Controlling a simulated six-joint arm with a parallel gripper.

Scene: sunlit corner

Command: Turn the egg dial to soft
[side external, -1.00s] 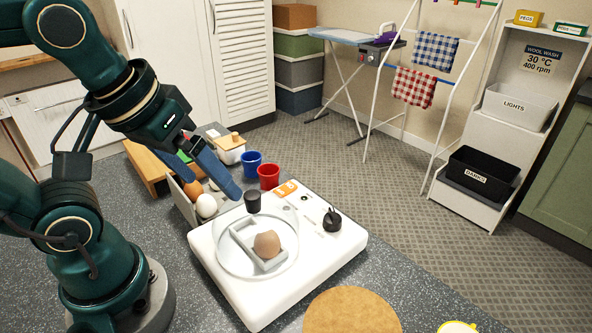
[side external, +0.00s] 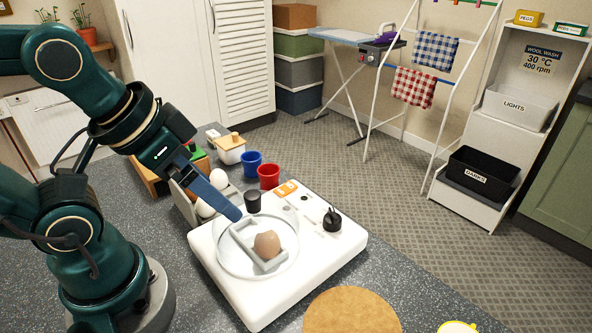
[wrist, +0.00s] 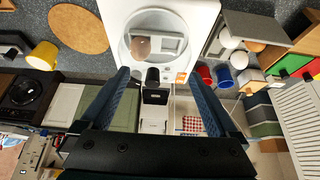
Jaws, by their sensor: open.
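The white appliance (side external: 262,301) stands on the speckled counter, with a clear round dish and a grey holder on top. A brown egg (side external: 267,244) sits in the holder; it also shows in the wrist view (wrist: 140,46). A black dial knob (side external: 331,219) stands on the appliance's right part, beyond the dish. A short black cylinder (side external: 253,201) stands near an orange label (side external: 286,188). My gripper (side external: 236,214) is over the dish's left rim, apart from the dial. It is open and empty, fingers spread in the wrist view (wrist: 157,74). A dark object shows between them; I cannot tell which.
White eggs in a grey tray (side external: 180,204) are left of the appliance. Blue (side external: 250,163) and red (side external: 269,176) cups stand behind it. A round cork mat (side external: 352,312) lies in front. Counter to the right of the mat has a yellow mug (wrist: 43,56).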

